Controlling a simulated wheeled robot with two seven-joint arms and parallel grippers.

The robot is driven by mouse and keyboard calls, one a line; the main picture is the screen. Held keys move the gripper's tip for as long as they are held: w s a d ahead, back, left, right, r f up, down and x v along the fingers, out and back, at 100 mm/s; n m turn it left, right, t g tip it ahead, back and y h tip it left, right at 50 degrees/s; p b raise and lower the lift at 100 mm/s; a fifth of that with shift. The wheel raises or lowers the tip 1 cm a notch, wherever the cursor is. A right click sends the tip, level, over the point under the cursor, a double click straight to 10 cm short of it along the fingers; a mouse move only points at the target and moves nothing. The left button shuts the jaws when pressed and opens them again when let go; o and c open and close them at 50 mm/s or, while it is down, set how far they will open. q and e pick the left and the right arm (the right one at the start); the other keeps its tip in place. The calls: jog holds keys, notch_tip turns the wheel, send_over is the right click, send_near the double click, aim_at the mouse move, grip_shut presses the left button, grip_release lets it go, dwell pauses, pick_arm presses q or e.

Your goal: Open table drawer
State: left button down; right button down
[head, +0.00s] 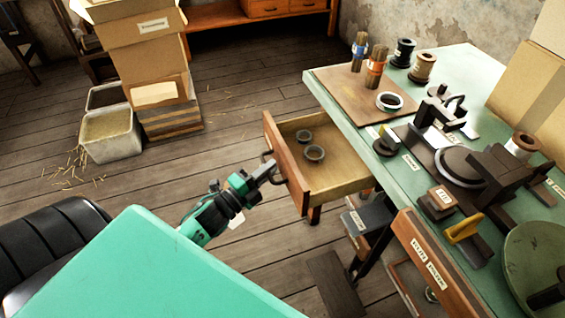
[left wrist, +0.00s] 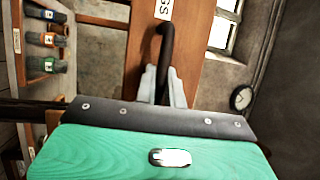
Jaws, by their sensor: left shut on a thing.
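The table drawer (head: 336,176) is pulled out from the green-topped table (head: 345,107), with its wooden front facing left. Two small dark rings lie inside it. My left gripper (head: 268,172) is at the drawer front and shut on the dark drawer handle (head: 266,158). In the left wrist view, the two pale fingers close around the dark curved handle (left wrist: 166,45) on the wooden drawer front (left wrist: 140,60). A label shows partly at the top of that front. My right gripper is not in either view.
A second drawer front (head: 432,262) with labels sits lower right. The tabletop carries a dark press (head: 475,165), spools and a wooden board (head: 345,90). Stacked boxes (head: 150,60) and a pale bin (head: 110,135) stand at the left.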

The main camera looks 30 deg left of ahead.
pick_arm(q)
jog(key=shift+s+a, duration=0.3)
jog(key=shift+s, duration=0.1)
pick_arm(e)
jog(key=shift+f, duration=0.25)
pick_arm(q)
jog(key=c, duration=1.8)
grip_release()
jog(key=v, duration=1.3)
jog(key=shift+s+a+b, duration=0.1)
jog(key=shift+s+b, duration=0.2)
jog(key=shift+s, duration=0.1)
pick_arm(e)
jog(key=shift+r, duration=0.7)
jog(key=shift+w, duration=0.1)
